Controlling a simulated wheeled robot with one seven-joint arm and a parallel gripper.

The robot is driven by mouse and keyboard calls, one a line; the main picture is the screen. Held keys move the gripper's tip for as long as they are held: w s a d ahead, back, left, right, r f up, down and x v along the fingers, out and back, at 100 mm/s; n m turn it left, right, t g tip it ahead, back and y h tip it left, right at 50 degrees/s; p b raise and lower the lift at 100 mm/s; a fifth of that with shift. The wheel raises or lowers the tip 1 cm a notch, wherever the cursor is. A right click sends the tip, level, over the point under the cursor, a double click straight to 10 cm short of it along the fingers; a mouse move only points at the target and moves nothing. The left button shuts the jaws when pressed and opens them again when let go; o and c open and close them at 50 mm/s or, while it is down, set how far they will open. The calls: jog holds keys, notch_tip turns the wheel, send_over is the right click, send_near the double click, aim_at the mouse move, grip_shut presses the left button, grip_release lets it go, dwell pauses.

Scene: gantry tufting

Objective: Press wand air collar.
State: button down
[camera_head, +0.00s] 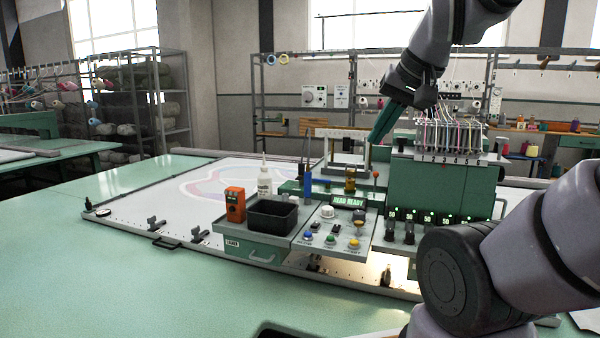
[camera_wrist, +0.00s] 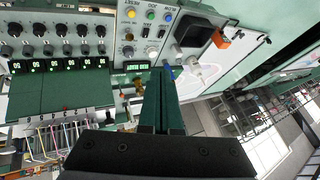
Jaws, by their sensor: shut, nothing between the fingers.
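A slim blue upright piece (camera_head: 307,185), which looks like the wand with its collar, stands on the machine's front ledge, left of the green display. A dark thin line rises above it. In the wrist view a blue part (camera_wrist: 177,72) shows just right of my fingertips, partly hidden; I cannot tell the collar apart from the wand body. My gripper (camera_head: 377,138) is shut and empty, with green fingers angled down and left, above and right of the blue piece in the head view. My gripper also shows in the wrist view (camera_wrist: 161,72). No contact is visible.
A control panel (camera_head: 329,240) with coloured buttons, a black bin (camera_head: 272,217), an orange device (camera_head: 235,204) and a white bottle (camera_head: 264,181) stand near the blue piece. The green head (camera_head: 428,188) with threaded yarns is on the right. The white bed left is largely clear.

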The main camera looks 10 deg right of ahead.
jog(key=w+f+m+g+h, duration=0.15)
jog(key=w+f, duration=0.25)
jog(key=w, duration=1.1)
jog(key=w+f+m+g+h, duration=0.15)
jog(key=w+f, duration=0.25)
jog(key=w, duration=1.1)
jog(key=w+a+f+n+t+h, duration=0.1)
jog(key=w+a+f+t+h, duration=0.1)
jog(key=w+a, duration=0.9)
jog(key=shift+w+a+f+t+h, duration=0.2)
jog(key=shift+w+t+h, duration=0.6)
jog(key=shift+t, duration=0.1)
send_over(300, 177)
jog(key=s+a, duration=0.1)
jog(key=s, duration=0.2)
jog(key=f, duration=0.6)
jog(key=shift+w+a+f, duration=0.2)
jog(key=shift+w+f, duration=0.05)
jog(key=shift+f, duration=0.15)
notch_tip(300, 177, down, 3)
jog(key=shift+w+f, duration=0.15)
jog(key=shift+f, duration=0.5)
